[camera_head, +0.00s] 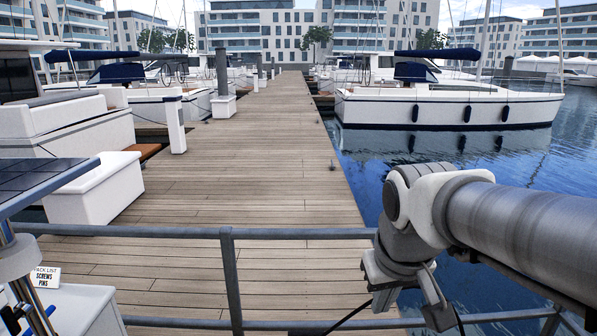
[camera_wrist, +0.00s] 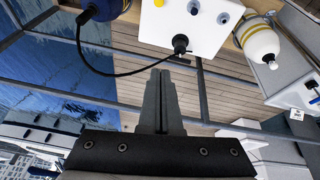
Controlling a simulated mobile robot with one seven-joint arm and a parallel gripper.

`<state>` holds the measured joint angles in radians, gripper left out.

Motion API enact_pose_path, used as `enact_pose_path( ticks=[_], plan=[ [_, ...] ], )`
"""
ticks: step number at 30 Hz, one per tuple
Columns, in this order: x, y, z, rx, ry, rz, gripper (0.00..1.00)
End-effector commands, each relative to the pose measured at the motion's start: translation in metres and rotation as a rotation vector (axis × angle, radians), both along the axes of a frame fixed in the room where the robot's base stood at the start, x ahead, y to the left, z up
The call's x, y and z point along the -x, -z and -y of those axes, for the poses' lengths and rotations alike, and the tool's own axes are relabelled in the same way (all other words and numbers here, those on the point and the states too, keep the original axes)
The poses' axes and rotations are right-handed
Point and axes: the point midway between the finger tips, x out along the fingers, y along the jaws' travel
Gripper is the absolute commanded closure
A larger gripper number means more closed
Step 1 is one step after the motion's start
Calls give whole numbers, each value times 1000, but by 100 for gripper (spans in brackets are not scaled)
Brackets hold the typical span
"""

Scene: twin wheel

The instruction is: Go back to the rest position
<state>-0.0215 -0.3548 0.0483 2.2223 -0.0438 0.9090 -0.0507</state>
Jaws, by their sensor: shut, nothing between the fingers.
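My gripper (camera_wrist: 161,75) is shut and empty, with its two dark fingers side by side in the middle of the wrist view. Ahead of the fingertips is a white box (camera_wrist: 205,18) with a blue knob and a yellow knob. A black plug (camera_wrist: 180,43) sits on the box, and a black cable (camera_wrist: 120,74) loops left from it towards a dark blue round part (camera_wrist: 103,8). The fingers look apart from the plug, though the gap in depth is hard to tell. In the head view my arm reaches in from the right and bends down over the railing.
A grey metal railing (camera_head: 228,234) crosses in front of the wooden pier (camera_head: 250,150). Water (camera_head: 380,175) and a moored boat (camera_head: 450,108) lie right. A pack list sign (camera_head: 45,277) stands lower left. A white-and-yellow bottle-like part (camera_wrist: 262,44) is right in the wrist view.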

Motion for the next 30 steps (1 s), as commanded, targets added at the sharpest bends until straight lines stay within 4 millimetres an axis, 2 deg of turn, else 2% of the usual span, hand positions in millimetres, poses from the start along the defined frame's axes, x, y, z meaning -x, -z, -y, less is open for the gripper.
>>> enact_pose_path(
  ticks=[1, 6, 12, 18, 30],
  plan=[
    [14, -2, 3, -8, 16, 19, 100],
    [52, -1, 10, -39, 65, 68, 100],
    [84, 7, 14, -71, 107, 110, 100],
    [96, 11, 15, -85, 122, 125, 100],
    [96, 11, 15, -85, 122, 125, 100]
  ],
)
